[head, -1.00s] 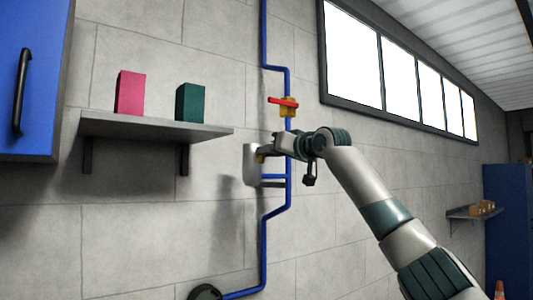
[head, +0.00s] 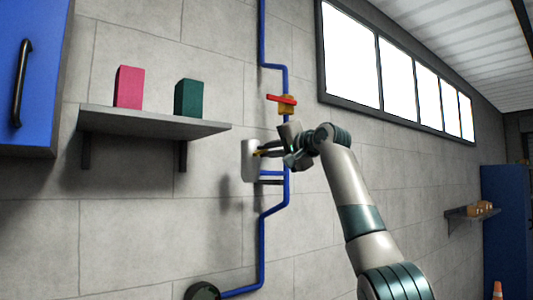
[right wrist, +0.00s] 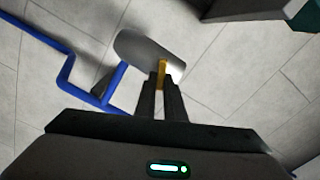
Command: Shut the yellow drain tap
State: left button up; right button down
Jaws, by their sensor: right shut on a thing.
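The yellow drain tap (head: 257,154) shows only as a small bit of yellow at the grey metal body (head: 248,161) on the blue pipe. In the right wrist view its yellow lever (right wrist: 163,72) stands in front of the grey rounded body (right wrist: 143,50). My right gripper (head: 266,152) is at the tap, with its fingers (right wrist: 165,92) closed on the lever in the right wrist view. The gripper hides much of the tap in the head view. My left gripper is in neither view.
A red-handled valve (head: 281,100) sits on the blue pipe (head: 263,240) just above my right gripper. A shelf (head: 150,123) with a pink box (head: 129,87) and a green box (head: 189,98) is on the wall to the left. A blue cabinet (head: 25,80) hangs farther left.

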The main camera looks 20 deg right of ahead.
jog(key=shift+d+f+m+b, duration=0.15)
jog(key=shift+m+b, duration=0.4)
jog(key=shift+m, duration=1.75)
jog(key=c, duration=1.8)
grip_release()
jog(key=shift+f, duration=0.1)
jog(key=shift+c, duration=0.2)
